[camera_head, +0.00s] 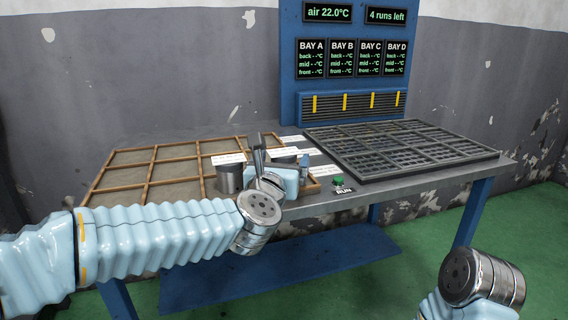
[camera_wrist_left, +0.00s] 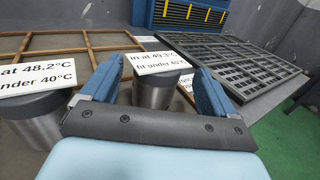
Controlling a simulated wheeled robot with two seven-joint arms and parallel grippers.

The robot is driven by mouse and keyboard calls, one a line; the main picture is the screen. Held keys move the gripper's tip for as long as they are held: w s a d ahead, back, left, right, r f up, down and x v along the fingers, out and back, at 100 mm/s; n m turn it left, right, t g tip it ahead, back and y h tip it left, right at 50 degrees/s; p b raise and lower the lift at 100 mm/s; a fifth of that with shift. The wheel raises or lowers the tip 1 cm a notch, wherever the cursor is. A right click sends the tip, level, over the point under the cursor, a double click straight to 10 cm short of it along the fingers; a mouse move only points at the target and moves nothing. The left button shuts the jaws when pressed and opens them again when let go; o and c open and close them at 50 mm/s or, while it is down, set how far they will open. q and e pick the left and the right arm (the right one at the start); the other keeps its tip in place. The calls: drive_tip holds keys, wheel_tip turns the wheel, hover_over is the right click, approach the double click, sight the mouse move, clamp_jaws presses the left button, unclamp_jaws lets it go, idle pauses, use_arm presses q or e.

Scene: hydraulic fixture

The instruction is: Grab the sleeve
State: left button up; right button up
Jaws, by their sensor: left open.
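Two grey metal sleeves stand upright on the table. One sleeve (camera_head: 229,179) is left of my left gripper (camera_head: 281,158); its card reads "at 48.2°C" in the left wrist view (camera_wrist_left: 35,118). The other sleeve (camera_wrist_left: 153,92) shows between my open left fingers (camera_wrist_left: 157,88) in the wrist view, with a card (camera_wrist_left: 158,63) reading about 49.3°C and "fit under 40°C" above it. In the head view my gripper mostly hides this sleeve. I cannot tell whether either finger touches it. My right gripper is out of view; only part of my right arm shows at lower right.
A wooden-framed grid tray (camera_head: 150,168) lies on the left of the table. A dark metal grate (camera_head: 400,147) covers the right. A green RUN button (camera_head: 338,180) sits at the front edge. A blue panel (camera_head: 287,60) with bay displays stands behind.

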sight(285, 148)
use_arm(q)
drive_tip(key=p+x, duration=0.1)
drive_tip(key=x, duration=0.4)
drive_tip(key=shift+a+r, duration=0.1)
drive_tip(key=shift+r, duration=0.1)
drive_tip(key=c, duration=1.2)
drive_tip(key=shift+c, duration=1.1)
drive_tip(key=shift+r, duration=0.15)
